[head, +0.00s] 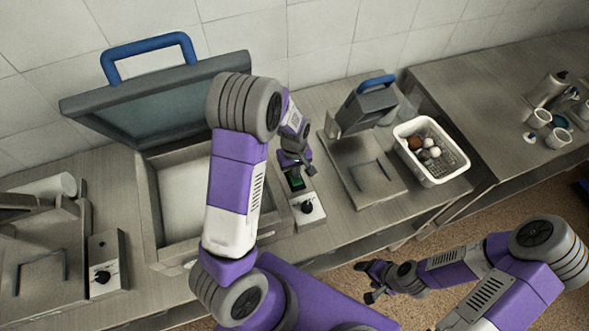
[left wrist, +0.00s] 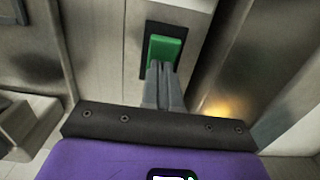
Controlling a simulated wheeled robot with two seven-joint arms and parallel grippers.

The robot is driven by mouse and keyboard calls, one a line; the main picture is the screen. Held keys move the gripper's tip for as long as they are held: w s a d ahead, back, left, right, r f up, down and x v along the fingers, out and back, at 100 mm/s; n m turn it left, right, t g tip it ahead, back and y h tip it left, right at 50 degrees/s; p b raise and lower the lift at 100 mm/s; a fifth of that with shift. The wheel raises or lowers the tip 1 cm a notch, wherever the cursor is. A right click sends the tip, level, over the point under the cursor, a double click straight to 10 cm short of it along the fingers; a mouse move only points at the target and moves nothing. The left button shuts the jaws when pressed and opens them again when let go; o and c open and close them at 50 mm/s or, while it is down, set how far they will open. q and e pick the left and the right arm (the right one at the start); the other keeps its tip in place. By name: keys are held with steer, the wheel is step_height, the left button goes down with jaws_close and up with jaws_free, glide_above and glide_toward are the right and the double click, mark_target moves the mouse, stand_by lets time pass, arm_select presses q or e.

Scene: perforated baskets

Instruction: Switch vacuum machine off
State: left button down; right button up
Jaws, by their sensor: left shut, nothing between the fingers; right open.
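The vacuum machine (head: 150,196) stands on the counter with its lid (head: 155,100) raised. Its side panel carries a green switch (head: 297,182) and a black knob (head: 307,207). In the left wrist view the green switch (left wrist: 165,51) sits in a dark frame and looks lit. My left gripper (head: 298,168) is at the panel, shut and empty. Its fingertips (left wrist: 163,68) overlap the lower edge of the switch; I cannot tell whether they touch it. My right gripper (head: 370,282) is open and empty, over the floor in front of the counter.
Right of the panel stands a smaller machine (head: 362,185) with a blue handle. Beside it is a white perforated basket (head: 455,172) with several round items. Another device with a knob (head: 108,292) stands at the left. Cups and a metal pot (head: 546,90) stand on the far right counter.

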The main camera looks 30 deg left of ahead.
arm_select(q)
steer(key=r+p, duration=0.2)
steer(key=r, duration=0.1)
steer(key=r+p, duration=0.1)
steer(key=shift+w+a+r, duration=0.2)
steer(key=shift+a+r, duration=0.05)
step_height(320, 180, up, 9)
steer(key=w+a, duration=0.1)
steer(key=shift+a+r, duration=0.15)
